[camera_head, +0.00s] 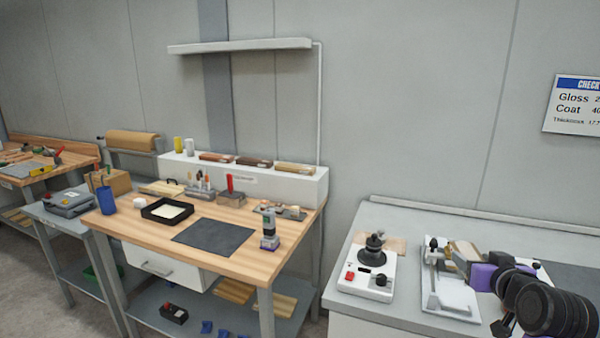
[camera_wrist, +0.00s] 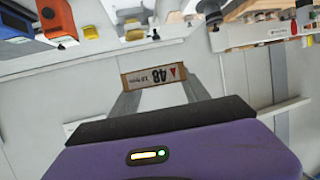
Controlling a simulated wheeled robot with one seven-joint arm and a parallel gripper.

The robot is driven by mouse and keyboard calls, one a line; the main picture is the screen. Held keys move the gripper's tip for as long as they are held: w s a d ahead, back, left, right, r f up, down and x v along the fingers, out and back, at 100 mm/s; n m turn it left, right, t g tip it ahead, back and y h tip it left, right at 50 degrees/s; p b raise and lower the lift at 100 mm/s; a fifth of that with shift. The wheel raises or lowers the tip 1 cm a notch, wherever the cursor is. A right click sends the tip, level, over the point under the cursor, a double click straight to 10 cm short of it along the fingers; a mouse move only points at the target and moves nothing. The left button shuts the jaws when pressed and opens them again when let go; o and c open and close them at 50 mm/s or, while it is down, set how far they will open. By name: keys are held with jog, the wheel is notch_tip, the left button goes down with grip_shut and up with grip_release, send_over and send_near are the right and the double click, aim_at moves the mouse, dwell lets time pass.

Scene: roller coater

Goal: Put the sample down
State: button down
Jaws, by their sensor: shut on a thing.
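My gripper (camera_wrist: 154,92) is shut on the sample (camera_wrist: 153,77), a small block with a wood-brown edge and a pale label reading "48" with a red triangle, upside down in the wrist view. In the head view, my purple gripper (camera_head: 463,264) is at the right, over the right bench. A light wooden piece, which looks like the sample (camera_head: 462,248), shows at its jaws. It appears above or just behind a white device with a flat bed (camera_head: 455,297). I cannot tell whether the sample touches anything.
A white instrument with a black knob and red button (camera_head: 366,271) stands left of the flat-bed device. A grey bench top (camera_head: 395,222) has free room behind them. Left is a wooden workbench (camera_head: 215,209) with a dark mat (camera_head: 213,237), a black tray (camera_head: 166,221) and a small upright tool (camera_head: 269,232).

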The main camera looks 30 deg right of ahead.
jog(key=w+a+f+n+t+y, duration=0.1)
jog(key=w+a+f+n+y, duration=0.15)
jog(key=a+f, duration=0.55)
jog(key=w+a+f+n+t+y, duration=0.1)
jog(key=w+a+f, duration=0.3)
jog(key=a+f, duration=0.5)
jog(key=s+a+f+n+y, duration=0.2)
jog(key=a+f, duration=0.4)
jog(key=a, duration=0.6)
jog(key=s+a+f+n+y, duration=0.2)
jog(key=s+a+f, duration=0.3)
jog(key=a, duration=0.7)
notch_tip(320, 180, down, 2)
jog(key=shift+f+t+y, duration=0.2)
jog(key=shift+t+y, duration=0.2)
jog(key=shift+y, duration=0.05)
jog(key=shift+s, duration=0.15)
